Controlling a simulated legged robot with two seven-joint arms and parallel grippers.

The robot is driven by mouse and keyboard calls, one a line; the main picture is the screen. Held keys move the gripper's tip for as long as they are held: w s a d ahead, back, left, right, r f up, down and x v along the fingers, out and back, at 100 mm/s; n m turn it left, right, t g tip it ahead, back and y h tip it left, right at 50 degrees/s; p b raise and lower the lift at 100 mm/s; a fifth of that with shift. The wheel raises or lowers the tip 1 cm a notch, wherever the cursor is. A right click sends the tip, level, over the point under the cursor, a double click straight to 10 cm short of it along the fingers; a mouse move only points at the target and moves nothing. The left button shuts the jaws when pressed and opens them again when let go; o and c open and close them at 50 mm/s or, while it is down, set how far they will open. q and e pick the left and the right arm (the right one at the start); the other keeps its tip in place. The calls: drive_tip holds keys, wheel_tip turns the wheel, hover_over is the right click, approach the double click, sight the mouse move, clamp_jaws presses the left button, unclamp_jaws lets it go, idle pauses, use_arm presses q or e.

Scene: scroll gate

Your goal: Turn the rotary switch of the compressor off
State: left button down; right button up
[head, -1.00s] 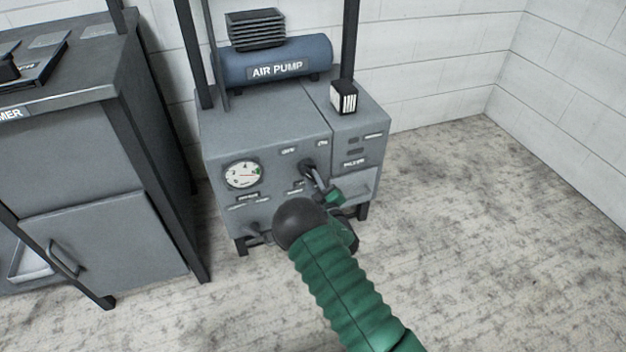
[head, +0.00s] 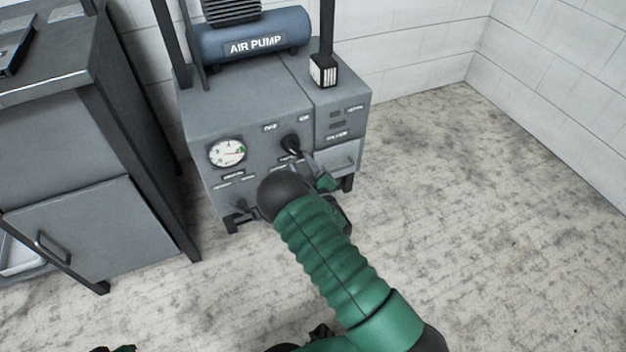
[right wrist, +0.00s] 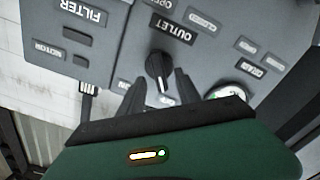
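The compressor (head: 245,100), a grey cabinet under a blue tank marked AIR PUMP, stands against the back wall. Its black rotary switch (head: 290,145) is on the front panel, right of the round gauge. The right wrist view shows this knob (right wrist: 158,70) upside down with a white pointer line, next to the OUTLET label. My right gripper (head: 308,160) is at the panel, close to the knob. In the right wrist view its two dark fingers (right wrist: 160,78) are apart, one on each side of the knob's lower part; contact cannot be told. Only a sliver of what seems my left gripper (head: 115,349) shows.
A grey metal cabinet (head: 90,220) with a handle stands left of the compressor. A black post (head: 326,35) and a small box with white stripes (head: 322,72) are on the compressor's right side. The floor (head: 470,230) on the right is clear.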

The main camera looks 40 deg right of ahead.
drive_tip(key=p+v, duration=0.4)
drive_tip(key=v, duration=0.8)
drive_tip(key=shift+s, duration=0.35)
